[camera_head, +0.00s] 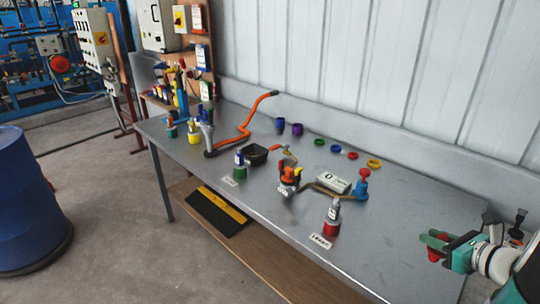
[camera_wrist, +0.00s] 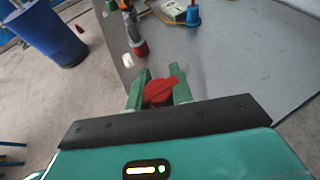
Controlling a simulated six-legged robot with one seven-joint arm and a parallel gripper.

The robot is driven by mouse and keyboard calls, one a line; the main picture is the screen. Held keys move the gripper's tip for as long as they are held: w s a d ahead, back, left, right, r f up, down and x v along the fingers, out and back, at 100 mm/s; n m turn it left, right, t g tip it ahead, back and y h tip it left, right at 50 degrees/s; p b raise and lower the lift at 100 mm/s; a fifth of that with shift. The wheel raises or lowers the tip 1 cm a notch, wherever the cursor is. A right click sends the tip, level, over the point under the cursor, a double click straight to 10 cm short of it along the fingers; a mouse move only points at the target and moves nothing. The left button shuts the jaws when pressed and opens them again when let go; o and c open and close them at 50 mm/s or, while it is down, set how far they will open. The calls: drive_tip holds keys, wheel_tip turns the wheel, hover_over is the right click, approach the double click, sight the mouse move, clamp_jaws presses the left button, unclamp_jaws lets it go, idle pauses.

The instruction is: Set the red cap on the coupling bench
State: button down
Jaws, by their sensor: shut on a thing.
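My gripper (camera_head: 433,246) has green fingers and is shut on the red cap (camera_head: 438,251). In the wrist view, the red cap (camera_wrist: 160,92) sits between the two fingertips (camera_wrist: 158,88), with a ridge across its face. The coupling bench (camera_head: 265,215) is a long grey metal table filling the middle of the head view. My gripper is at the right end of that view, overlapping the near right part of the bench top; its height above the top is hard to tell. The bench top also shows in the wrist view (camera_wrist: 240,50).
A red-based coupling (camera_head: 332,218) with a label stands near the front edge. A blue coupling (camera_head: 361,186), a white box (camera_head: 333,182) and an orange-topped fitting (camera_head: 289,178) stand mid-bench. Coloured rings (camera_head: 352,156) lie along the back. A blue barrel (camera_head: 25,205) stands on the floor. The bench's right part is clear.

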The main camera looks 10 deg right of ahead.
drive_tip(key=s+d, duration=0.3)
drive_tip(key=s, duration=0.3)
hover_over(399, 261)
wheel_tip(399, 261, down, 10)
drive_tip(key=shift+s+r, duration=0.15)
drive_tip(key=shift+a+f, duration=0.1)
drive_tip(key=shift+f, duration=1.4)
drive_tip(key=shift+f, duration=0.2)
drive_tip(key=c, duration=1.2)
unclamp_jaws()
drive_tip(key=shift+c, duration=0.2)
